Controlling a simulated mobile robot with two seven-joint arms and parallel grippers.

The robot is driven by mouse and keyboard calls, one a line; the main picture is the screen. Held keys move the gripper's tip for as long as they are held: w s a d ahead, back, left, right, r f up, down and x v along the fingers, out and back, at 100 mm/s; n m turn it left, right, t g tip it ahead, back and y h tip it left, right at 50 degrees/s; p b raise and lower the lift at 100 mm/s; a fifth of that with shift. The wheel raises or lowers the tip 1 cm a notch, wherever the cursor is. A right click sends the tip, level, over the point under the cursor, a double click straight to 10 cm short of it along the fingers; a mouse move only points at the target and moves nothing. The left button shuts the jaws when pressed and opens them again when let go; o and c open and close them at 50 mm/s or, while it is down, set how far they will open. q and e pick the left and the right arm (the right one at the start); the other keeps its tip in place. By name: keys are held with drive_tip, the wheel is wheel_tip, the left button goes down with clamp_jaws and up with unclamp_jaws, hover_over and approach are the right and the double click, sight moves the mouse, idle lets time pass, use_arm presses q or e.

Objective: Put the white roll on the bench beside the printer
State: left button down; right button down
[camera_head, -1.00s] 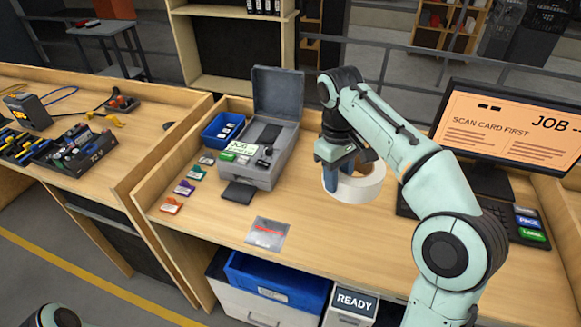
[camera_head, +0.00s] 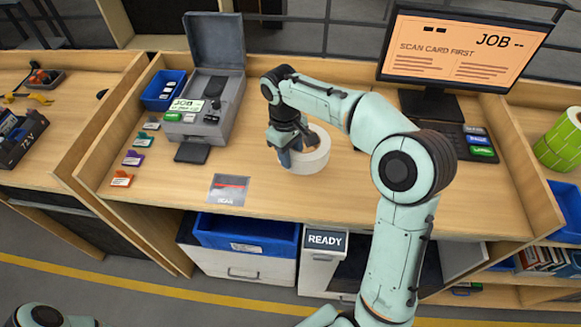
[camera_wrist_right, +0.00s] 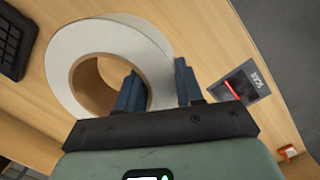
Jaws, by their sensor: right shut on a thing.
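The white roll (camera_head: 316,161) is a thick ring, on or just over the bench (camera_head: 400,205), right of the grey open-lidded machine (camera_head: 222,125), which looks like the printer. A clear gap separates them. My right gripper (camera_head: 285,155) is shut on the roll's wall. In the right wrist view, one finger of the gripper (camera_wrist_right: 158,85) is in the hole of the roll (camera_wrist_right: 65,65) and the other is outside. The roll looks about flat; whether its underside touches the bench cannot be told. My left gripper is out of view.
A monitor (camera_head: 465,50) and a keyboard (camera_head: 450,142) stand to the right. A scan pad (camera_head: 228,190) lies near the front edge. Coloured cards (camera_head: 133,158) and a blue bin (camera_head: 163,92) are left of the machine. Bare bench lies right of the roll.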

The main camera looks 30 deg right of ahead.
drive_tip(key=shift+w+f, duration=0.1)
drive_tip(key=shift+f, duration=0.25)
wheel_tip(320, 180, down, 5)
drive_tip(key=shift+r+b, duration=0.1)
drive_tip(key=shift+b, duration=0.25)
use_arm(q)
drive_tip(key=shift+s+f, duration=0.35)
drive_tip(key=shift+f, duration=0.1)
use_arm(e)
drive_tip(key=c, duration=0.7)
unclamp_jaws()
drive_tip(key=shift+c, duration=0.2)
drive_tip(key=r, duration=0.4)
drive_tip(key=w+r+p, duration=0.1)
drive_tip(key=r, duration=0.3)
drive_tip(key=r+p, duration=0.1)
drive_tip(key=r, duration=0.2)
drive_tip(key=shift+w+a+r, duration=0.2)
drive_tip(key=shift+a+r, duration=0.15)
drive_tip(key=shift+r, duration=0.05)
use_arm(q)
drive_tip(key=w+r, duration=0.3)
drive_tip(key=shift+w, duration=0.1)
